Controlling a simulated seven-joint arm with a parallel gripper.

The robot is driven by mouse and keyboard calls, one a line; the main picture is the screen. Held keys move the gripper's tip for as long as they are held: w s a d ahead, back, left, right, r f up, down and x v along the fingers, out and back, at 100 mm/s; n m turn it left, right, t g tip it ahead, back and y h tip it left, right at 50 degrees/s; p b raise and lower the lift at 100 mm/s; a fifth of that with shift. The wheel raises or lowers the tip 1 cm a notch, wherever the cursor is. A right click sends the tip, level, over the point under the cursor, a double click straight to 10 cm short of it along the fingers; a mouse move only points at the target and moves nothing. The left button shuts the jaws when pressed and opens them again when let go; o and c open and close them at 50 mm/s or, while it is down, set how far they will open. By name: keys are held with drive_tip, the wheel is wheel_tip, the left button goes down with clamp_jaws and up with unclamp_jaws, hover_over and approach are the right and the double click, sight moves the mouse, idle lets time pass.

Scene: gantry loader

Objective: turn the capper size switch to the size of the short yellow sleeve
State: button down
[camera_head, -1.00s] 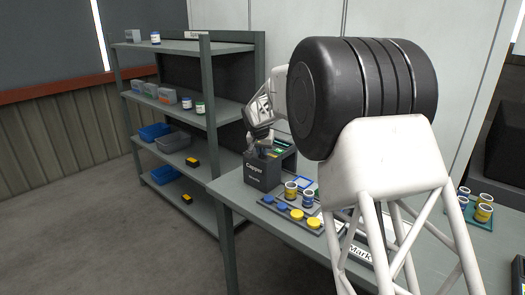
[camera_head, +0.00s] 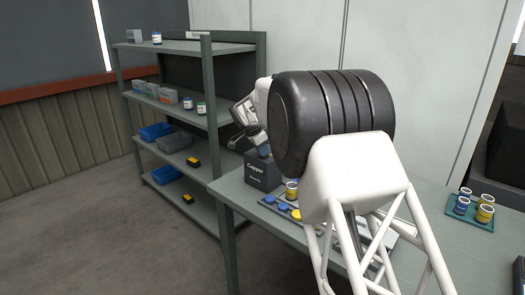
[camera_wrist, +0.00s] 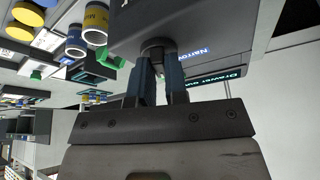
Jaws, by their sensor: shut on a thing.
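The capper (camera_head: 262,178) is a dark box at the left end of the bench, marked "Capper". It fills the top of the wrist view (camera_wrist: 200,22), where a blue label partly reads "Narro". My gripper (camera_wrist: 157,58) is shut on a small dark knob (camera_wrist: 155,43) on the capper, the size switch, mostly hidden between the fingers. The knob's exact setting cannot be told. In the head view my arm hides most of the gripper. A yellow sleeve (camera_head: 291,190) with a white rim stands right of the capper; it appears beside a blue sleeve (camera_wrist: 75,42) in the wrist view.
Blue caps (camera_head: 269,200) and yellow caps (camera_head: 296,215) lie on a strip at the bench's front edge. A green tray (camera_head: 484,222) with several blue and yellow sleeves stands at the right. A shelf rack (camera_head: 212,95) with bins and jars stands behind left.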

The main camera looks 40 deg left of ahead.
drive_tip(key=shift+f+m+h, duration=0.3)
drive_tip(key=shift+m+h, duration=0.2)
drive_tip(key=shift+m, duration=0.8)
drive_tip(key=shift+g, duration=0.3)
drive_tip(key=c, duration=1.1)
unclamp_jaws()
drive_tip(key=shift+c, duration=0.2)
drive_tip(key=shift+r, duration=0.1)
drive_tip(key=shift+a+r, duration=0.1)
drive_tip(key=v, duration=0.7)
drive_tip(key=shift+r, duration=0.3)
drive_tip(key=shift+s, duration=0.1)
